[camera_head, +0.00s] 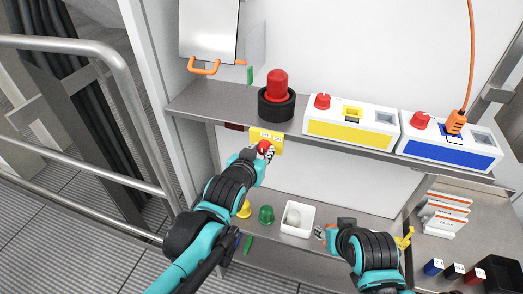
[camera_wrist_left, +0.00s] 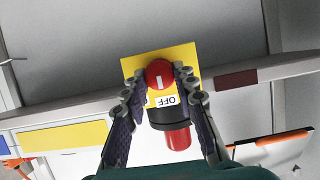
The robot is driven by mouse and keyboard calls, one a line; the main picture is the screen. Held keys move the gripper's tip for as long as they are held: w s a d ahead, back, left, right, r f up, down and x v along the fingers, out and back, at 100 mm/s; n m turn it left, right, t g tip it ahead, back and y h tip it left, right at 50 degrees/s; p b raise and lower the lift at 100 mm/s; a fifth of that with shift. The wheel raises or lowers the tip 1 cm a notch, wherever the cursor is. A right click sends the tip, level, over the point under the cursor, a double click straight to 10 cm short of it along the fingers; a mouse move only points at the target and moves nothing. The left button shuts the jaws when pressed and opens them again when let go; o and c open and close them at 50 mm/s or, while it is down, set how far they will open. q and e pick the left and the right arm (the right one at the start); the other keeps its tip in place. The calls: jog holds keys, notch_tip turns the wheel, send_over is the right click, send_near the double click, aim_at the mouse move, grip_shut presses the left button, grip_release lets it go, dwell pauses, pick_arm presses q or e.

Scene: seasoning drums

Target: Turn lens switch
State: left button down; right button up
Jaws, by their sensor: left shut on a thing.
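The lens switch is a red round knob (camera_wrist_left: 160,76) with a white mark, on a yellow plate (camera_wrist_left: 186,56) with an "OFF" label (camera_wrist_left: 168,100). In the head view the yellow plate (camera_head: 268,135) sits on the front edge of the upper shelf. My left gripper (camera_wrist_left: 159,84) is shut on the red knob, with one finger on each side of it. In the head view the left gripper (camera_head: 263,151) partly covers the plate and knob. My right gripper (camera_head: 323,235) is at the lower shelf, beside the white tray; whether its fingers are open is unclear.
A red beacon (camera_head: 277,86) on a black base stands on the shelf above the plate. A yellow-fronted box (camera_head: 350,130) and a blue-fronted box (camera_head: 448,155) stand to its right. Below are a green lens (camera_head: 266,214), a yellow lens (camera_head: 244,209) and a white tray (camera_head: 309,211).

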pick_arm(q)
jog(key=shift+m, duration=0.3)
jog(key=shift+d+m+y+b, duration=0.2)
jog(key=shift+m+y+b, duration=0.1)
jog(key=shift+m+y, duration=0.3)
jog(key=shift+s+f+m+t+y+b, duration=0.15)
jog(key=shift+m+t+y+b, duration=0.35)
jog(key=shift+m, duration=0.4)
jog(key=shift+d+f+m+t+y+b, duration=0.1)
jog(key=shift+m+t+y+b, duration=0.5)
jog(key=shift+m+b, duration=0.45)
jog(key=shift+d+m+t+y+b, duration=0.1)
jog(key=shift+m+t+y+b, duration=0.45)
jog(key=shift+m, duration=0.8)
jog(key=c, duration=1.2)
grip_release()
jog(key=shift+s, duration=0.1)
